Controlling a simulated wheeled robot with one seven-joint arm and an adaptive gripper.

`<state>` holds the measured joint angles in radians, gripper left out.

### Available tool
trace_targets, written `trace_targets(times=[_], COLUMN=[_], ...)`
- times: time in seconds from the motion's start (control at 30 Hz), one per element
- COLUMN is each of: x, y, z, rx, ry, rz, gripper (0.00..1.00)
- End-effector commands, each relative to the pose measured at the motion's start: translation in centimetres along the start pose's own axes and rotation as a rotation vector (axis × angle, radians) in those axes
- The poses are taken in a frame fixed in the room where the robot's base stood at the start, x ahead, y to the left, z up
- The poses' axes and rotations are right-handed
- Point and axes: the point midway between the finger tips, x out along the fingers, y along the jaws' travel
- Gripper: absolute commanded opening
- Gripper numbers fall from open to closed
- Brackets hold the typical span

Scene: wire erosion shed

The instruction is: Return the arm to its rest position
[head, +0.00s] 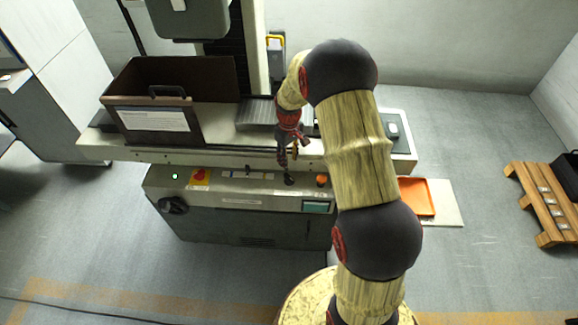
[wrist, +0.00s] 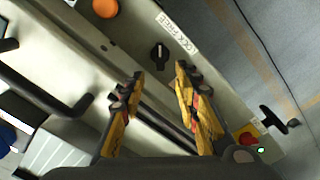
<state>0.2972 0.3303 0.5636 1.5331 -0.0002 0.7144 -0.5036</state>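My gripper (head: 288,155) hangs in front of the machine's worktable in the head view, above the control panel (head: 240,181). In the wrist view my gripper (wrist: 158,82) has its two yellow fingers apart with nothing between them. Below the fingers are the machine's front edge and a black rotary knob (wrist: 160,55) beside a "LOCK FREE" label (wrist: 178,34). My arm is bent and reaches forward over the right part of the machine. It hides part of the worktable.
A brown open box (head: 165,125) with a labelled front stands on the worktable's left. An orange tray (head: 416,197) lies right of the machine. A wooden pallet (head: 540,205) with a black bin (head: 567,175) is at far right. The grey floor (head: 470,270) at front right is clear.

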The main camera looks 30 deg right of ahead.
Motion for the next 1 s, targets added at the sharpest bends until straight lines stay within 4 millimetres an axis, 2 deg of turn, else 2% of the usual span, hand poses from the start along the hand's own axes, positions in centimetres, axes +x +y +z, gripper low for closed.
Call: trace_targets(times=[0.2, 0.67, 0.83, 0.93, 1.0], x=[-1.0, -1.1, -1.0, 0.0, -0.4], y=[0.0, 0.0, -0.2, -1.5, -2.6], z=[0.0, 0.0, 0.3, 2.8, 4.8], rx=[0.000, 0.001, 0.061, 0.127, 0.178], ry=[-0.001, 0.000, -0.010, -0.064, -0.097], rz=[-0.001, 0.000, -0.005, -0.030, -0.043], gripper=[0.32, 0.32, 0.32, 0.32, 0.32])
